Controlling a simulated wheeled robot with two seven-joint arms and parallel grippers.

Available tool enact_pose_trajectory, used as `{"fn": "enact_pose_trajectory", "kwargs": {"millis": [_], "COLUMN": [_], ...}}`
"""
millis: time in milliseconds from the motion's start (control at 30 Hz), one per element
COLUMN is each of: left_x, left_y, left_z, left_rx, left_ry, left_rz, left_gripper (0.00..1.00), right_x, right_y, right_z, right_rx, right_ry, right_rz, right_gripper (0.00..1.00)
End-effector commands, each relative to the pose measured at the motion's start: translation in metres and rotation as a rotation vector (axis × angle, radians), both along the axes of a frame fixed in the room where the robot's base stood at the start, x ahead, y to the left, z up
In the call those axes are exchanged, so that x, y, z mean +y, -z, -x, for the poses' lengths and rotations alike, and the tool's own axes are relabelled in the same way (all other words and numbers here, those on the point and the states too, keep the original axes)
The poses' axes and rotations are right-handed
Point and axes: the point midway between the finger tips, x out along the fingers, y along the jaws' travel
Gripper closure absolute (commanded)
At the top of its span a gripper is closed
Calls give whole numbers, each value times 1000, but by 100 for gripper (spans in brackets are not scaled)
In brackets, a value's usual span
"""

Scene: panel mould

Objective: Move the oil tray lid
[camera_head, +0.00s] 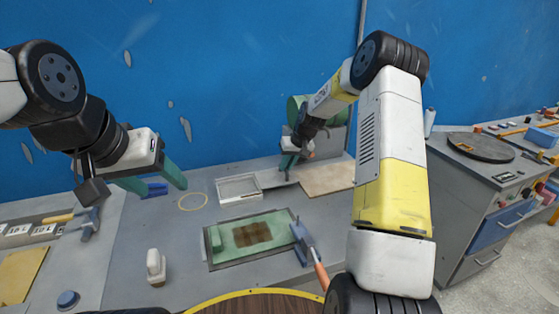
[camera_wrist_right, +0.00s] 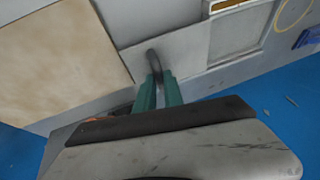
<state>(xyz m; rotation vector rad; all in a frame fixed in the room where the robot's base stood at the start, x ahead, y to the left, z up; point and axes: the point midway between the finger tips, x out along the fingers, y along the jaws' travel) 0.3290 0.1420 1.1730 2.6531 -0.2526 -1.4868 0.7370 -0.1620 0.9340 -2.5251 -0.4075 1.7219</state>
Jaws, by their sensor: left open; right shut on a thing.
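The oil tray lid is a flat grey plate with a dark arched handle; it lies right of the pale rectangular tray (camera_head: 238,188) in the head view (camera_head: 281,179). In the right wrist view the lid (camera_wrist_right: 185,52) sits between the tray (camera_wrist_right: 238,38) and a tan board. My right gripper (camera_head: 290,154) is shut on the lid's handle, its green fingers around it in the wrist view (camera_wrist_right: 158,78). Whether the lid touches the table is unclear. My left gripper (camera_head: 152,182) is open and empty above the table at left.
A tan board (camera_head: 328,179) lies right of the lid. A framed green panel (camera_head: 250,237) lies in front, with a trowel-like tool (camera_head: 308,248) at its right edge. The blue wall closes the back.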

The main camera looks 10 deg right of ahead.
Motion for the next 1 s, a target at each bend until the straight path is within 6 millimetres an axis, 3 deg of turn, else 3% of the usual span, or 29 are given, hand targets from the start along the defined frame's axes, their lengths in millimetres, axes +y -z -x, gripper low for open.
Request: {"fn": "enact_pose_trajectory", "kwargs": {"millis": [567, 767, 1000], "left_x": [0, 0, 0], "left_y": [0, 0, 0], "left_z": [0, 0, 0], "left_rx": [0, 0, 0], "left_ry": [0, 0, 0], "left_rz": [0, 0, 0], "left_gripper": [41, 41, 41], "right_x": [5, 38, 96], "right_y": [0, 0, 0], "right_z": [1, 8, 19], "right_rx": [1, 1, -1], "right_ry": [-1, -7, -7], "right_rz": [1, 1, 2], "right_gripper": [100, 100, 100]}}
